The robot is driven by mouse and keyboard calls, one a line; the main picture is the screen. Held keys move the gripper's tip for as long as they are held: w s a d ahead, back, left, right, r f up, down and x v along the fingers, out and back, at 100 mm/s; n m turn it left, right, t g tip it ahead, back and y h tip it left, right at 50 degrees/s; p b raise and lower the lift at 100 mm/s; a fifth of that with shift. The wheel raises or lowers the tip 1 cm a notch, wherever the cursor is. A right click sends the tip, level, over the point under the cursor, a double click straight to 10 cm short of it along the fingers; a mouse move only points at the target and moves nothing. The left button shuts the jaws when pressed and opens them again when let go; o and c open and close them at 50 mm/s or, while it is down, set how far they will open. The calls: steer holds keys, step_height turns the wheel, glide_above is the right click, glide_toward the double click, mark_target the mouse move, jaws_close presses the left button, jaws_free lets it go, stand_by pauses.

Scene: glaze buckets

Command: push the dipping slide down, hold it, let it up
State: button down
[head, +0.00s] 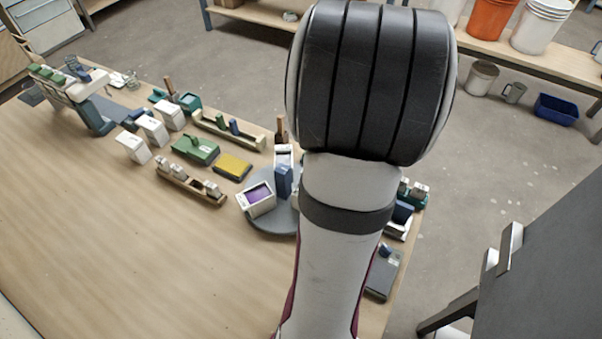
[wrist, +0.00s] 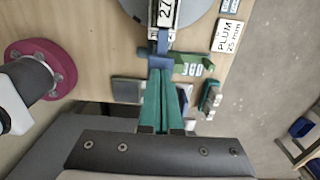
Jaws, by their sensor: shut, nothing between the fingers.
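The dipping stand shows in the head view as a round grey base (head: 262,222) with a white upright (head: 284,153) and a blue slide (head: 283,183) on it. A white bucket of purple glaze (head: 256,199) stands on the base, left of the slide. My gripper (wrist: 160,72) shows in the wrist view as teal fingers, shut and empty. Its tips are close to a blue part (wrist: 158,46) below a white numbered scale (wrist: 165,12); I cannot tell whether they touch. In the head view my arm hides the gripper and the stand's right side.
A sign reading PLUM 25 mm (wrist: 228,36) lies beside the stand. A green piece (wrist: 193,64) is close right of my fingers. Green box (head: 195,149), yellow pad (head: 232,166) and wooden rack (head: 190,186) stand left of the stand. The table's near left is clear.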

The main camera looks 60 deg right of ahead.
steer(key=shift+f, duration=1.75)
steer(key=shift+r, duration=0.1)
stand_by(1.6)
steer(key=shift+r, duration=4.2)
steer(key=w+a+r+n, duration=0.1)
steer(key=w+a+n, duration=0.9)
steer(key=a+n, duration=0.4)
steer(key=s+a+n+y, duration=0.1)
steer(key=s+a+n, duration=0.2)
steer(key=a+n, duration=0.5)
steer(key=s+a+f+n, duration=0.1)
steer(key=s+a+n, duration=0.2)
steer(key=a+n, duration=0.5)
steer(key=a, duration=0.4)
steer(key=shift+a+n+y, duration=0.25)
steer(key=shift+n+y, duration=0.05)
steer(key=shift+y, duration=0.1)
